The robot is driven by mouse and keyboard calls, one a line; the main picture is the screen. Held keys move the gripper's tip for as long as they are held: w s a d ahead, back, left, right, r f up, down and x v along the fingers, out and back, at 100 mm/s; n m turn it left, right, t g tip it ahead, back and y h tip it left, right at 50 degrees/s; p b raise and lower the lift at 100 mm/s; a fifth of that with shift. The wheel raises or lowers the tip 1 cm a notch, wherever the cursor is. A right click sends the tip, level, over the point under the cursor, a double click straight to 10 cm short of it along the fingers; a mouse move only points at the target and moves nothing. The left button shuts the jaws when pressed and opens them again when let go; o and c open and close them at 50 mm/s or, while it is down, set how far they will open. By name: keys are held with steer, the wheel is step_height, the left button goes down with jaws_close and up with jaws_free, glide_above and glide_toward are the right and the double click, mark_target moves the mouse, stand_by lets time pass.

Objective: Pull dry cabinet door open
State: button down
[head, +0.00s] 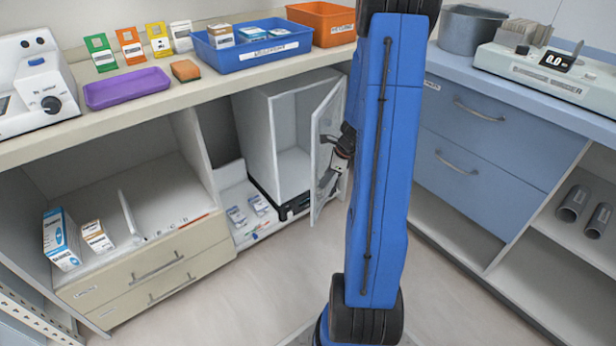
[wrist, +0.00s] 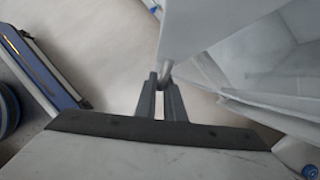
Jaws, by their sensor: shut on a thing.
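The dry cabinet (head: 285,130) is a white-grey box in the open bay under the counter. Its door (head: 325,150) stands well open, swung out towards the room, and the pale interior shows. My gripper (head: 345,140) is at the outer face of the door, partly hidden behind my blue arm. In the wrist view my gripper's fingers (wrist: 161,100) are close together on the door handle (wrist: 164,71), at the edge of the pale door (wrist: 205,25). The rest of the handle is mostly hidden.
Small packs (head: 248,208) lie on the shelf left of the cabinet. Drawers (head: 150,285) stand further left and blue drawers (head: 475,140) to the right. A blue bin (head: 250,55) and an orange bin (head: 322,25) sit on the counter. The floor in front is clear.

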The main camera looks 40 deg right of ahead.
steer(key=s+d+n+g, duration=0.1)
steer(key=s+d+n, duration=0.3)
steer(key=d, duration=0.6)
steer(key=s+d+n+g+y, duration=0.1)
steer(key=s+d+n, duration=0.3)
steer(key=s+d, duration=0.5)
steer(key=shift+s+d+n+g+y, duration=0.3)
steer(key=shift+d+g, duration=0.1)
steer(key=shift+d, duration=0.75)
steer(key=c, duration=1.9)
jaws_free()
steer(key=shift+o, duration=0.2)
steer(key=shift+w+d+r, duration=0.1)
steer(key=shift+r, duration=0.05)
steer(key=v, duration=0.7)
